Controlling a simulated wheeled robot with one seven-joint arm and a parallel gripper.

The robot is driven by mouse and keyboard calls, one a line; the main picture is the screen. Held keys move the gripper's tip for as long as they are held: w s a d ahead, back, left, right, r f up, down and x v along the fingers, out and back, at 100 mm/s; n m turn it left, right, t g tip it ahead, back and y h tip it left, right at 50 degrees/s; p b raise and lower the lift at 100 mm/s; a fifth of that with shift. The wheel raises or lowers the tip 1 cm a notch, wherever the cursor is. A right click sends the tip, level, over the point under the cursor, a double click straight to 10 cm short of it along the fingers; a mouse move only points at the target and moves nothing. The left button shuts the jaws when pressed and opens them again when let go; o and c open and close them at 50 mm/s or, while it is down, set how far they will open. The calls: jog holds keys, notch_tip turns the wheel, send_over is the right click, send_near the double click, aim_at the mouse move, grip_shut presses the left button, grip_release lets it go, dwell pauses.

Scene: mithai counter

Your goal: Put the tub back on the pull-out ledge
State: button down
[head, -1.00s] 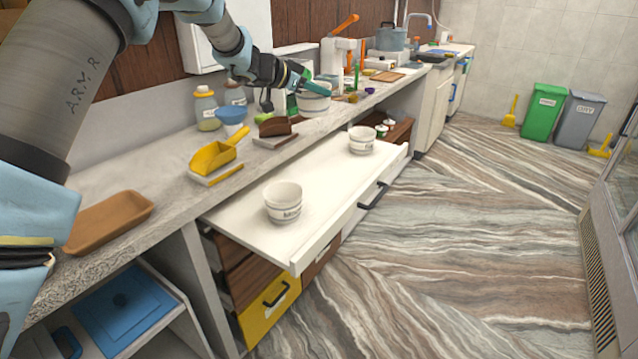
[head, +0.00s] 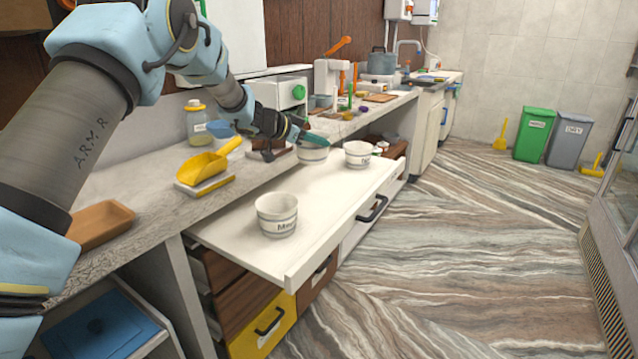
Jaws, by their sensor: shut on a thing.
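My gripper (head: 312,138) is shut on a white tub (head: 313,154) at its rim. The held tub is upright, near the back edge of the white pull-out ledge (head: 228,239); I cannot tell whether it touches the ledge or hangs above it. Two other white tubs stand on the ledge: a labelled tub (head: 277,215) near the front left and a far tub (head: 358,154) toward the far end, close to the right of the held one. The gripper partly hides the held tub's top.
A yellow scoop (head: 207,163), a jar (head: 197,124) and a blue bowl (head: 221,129) stand on the counter left of the ledge. A brown tray (head: 98,224) lies nearer. The ledge's middle is bare.

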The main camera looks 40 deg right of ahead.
jog(key=d+p, duration=0.1)
jog(key=p, duration=0.4)
send_over(325, 197)
notch_tip(325, 197, down, 10)
jog(key=shift+d+r, duration=0.1)
jog(key=shift+r, duration=0.05)
jog(key=c, duration=0.9)
grip_release()
jog(key=shift+f, duration=0.2)
jog(key=shift+c, duration=0.2)
jog(key=shift+r, duration=0.1)
jog(key=shift+r, duration=0.15)
jog(key=b+v, duration=0.3)
jog(key=v, duration=0.9)
